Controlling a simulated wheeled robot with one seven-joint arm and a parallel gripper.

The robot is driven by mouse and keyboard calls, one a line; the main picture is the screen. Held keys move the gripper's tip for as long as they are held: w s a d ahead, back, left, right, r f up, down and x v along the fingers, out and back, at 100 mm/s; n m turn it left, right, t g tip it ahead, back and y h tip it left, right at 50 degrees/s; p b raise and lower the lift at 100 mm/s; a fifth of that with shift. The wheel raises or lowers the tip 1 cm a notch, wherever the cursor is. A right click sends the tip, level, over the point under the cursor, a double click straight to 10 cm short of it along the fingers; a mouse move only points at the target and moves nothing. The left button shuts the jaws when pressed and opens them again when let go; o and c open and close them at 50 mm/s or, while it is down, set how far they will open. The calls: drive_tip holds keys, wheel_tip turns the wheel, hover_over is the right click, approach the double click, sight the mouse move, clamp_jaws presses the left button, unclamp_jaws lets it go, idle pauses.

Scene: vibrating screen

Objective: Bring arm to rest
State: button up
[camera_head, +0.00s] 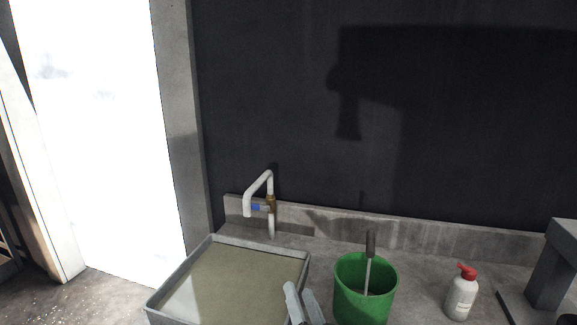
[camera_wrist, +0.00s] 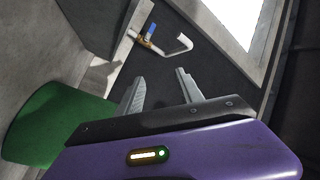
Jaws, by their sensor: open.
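My gripper (camera_head: 306,304) shows at the bottom edge of the head view, between the grey tray and the green bucket, with its two fingers apart and nothing between them. In the wrist view its two grey fingers (camera_wrist: 160,90) are spread apart and empty, in front of the purple gripper body. The rest of my arm is out of the head view.
A shallow grey tray (camera_head: 158,305) holds murky liquid at left. A green bucket (camera_head: 350,303) with a handled tool (camera_head: 370,245) stands right of my gripper. Behind are a white tap pipe (camera_head: 250,195) and dark wall. A white bottle (camera_head: 461,298) with red cap stands at right.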

drive_tip(key=s+d+f+n+h, duration=0.1)
drive_tip(key=s+d+f+n, duration=0.1)
drive_tip(key=s+d, duration=0.65)
drive_tip(key=s+d+f+n+h, duration=0.2)
drive_tip(key=s+d+f, duration=0.1)
drive_tip(key=s, duration=1)
drive_tip(key=s+d+g+h, duration=0.1)
drive_tip(key=s+d+g, duration=0.1)
drive_tip(key=s, duration=1)
drive_tip(key=s+d+n+g+h, duration=0.1)
drive_tip(key=s+d, duration=0.3)
drive_tip(key=s, duration=0.9)
drive_tip(key=shift+r+g+h, duration=0.3)
drive_tip(key=shift+g, duration=0.4)
drive_tip(key=shift+s, duration=0.1)
